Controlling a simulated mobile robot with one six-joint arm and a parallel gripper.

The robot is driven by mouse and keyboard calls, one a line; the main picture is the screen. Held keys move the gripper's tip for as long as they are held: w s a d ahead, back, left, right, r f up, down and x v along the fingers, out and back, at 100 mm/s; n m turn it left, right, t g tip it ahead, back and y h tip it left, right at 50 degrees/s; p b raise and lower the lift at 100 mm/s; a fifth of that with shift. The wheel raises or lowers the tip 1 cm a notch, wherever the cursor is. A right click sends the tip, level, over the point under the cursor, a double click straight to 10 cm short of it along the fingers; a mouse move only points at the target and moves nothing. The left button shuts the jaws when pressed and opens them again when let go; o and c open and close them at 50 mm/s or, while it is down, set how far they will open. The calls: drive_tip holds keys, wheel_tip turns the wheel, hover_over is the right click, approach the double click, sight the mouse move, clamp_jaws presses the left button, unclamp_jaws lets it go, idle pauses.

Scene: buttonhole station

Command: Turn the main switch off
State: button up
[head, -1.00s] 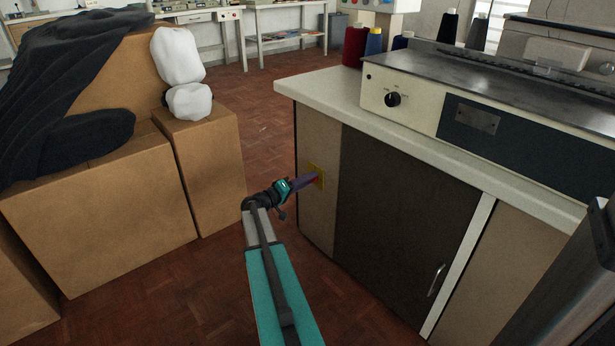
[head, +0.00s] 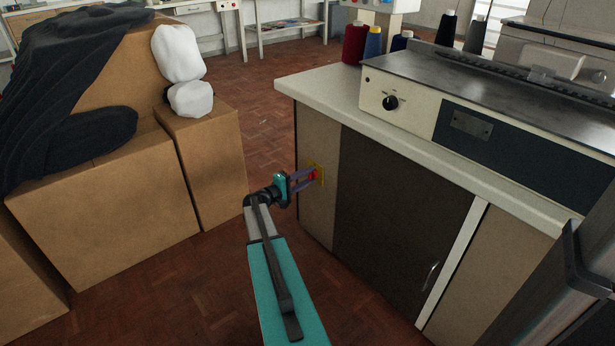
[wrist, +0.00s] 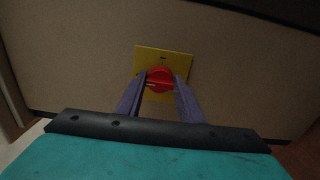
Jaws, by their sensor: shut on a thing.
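The main switch is a red rotary knob (wrist: 160,78) on a yellow plate (wrist: 178,62), fixed to the beige front panel of the cabinet. In the head view the red knob (head: 313,175) and yellow plate (head: 320,169) show at the panel's left part. My gripper (wrist: 160,82) reaches the knob with one purple finger on each side of it, shut on it. In the head view my gripper (head: 308,177) is level with the plate. The knob's exact turn angle is hard to read, and the fingers hide its sides.
The cabinet (head: 400,220) has a dark door with a handle (head: 432,275) and carries a machine with a black dial (head: 390,103). Cardboard boxes (head: 110,215) stand at left. Bare parquet floor (head: 265,130) lies between boxes and cabinet.

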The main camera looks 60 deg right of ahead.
drive_tip(key=shift+s, duration=0.1)
drive_tip(key=o, duration=1.1)
drive_tip(key=shift+c, duration=0.2)
drive_tip(key=p+v, duration=0.3)
drive_tip(key=v, duration=1)
drive_tip(key=shift+a, duration=0.35)
drive_tip(key=shift+w, duration=0.25)
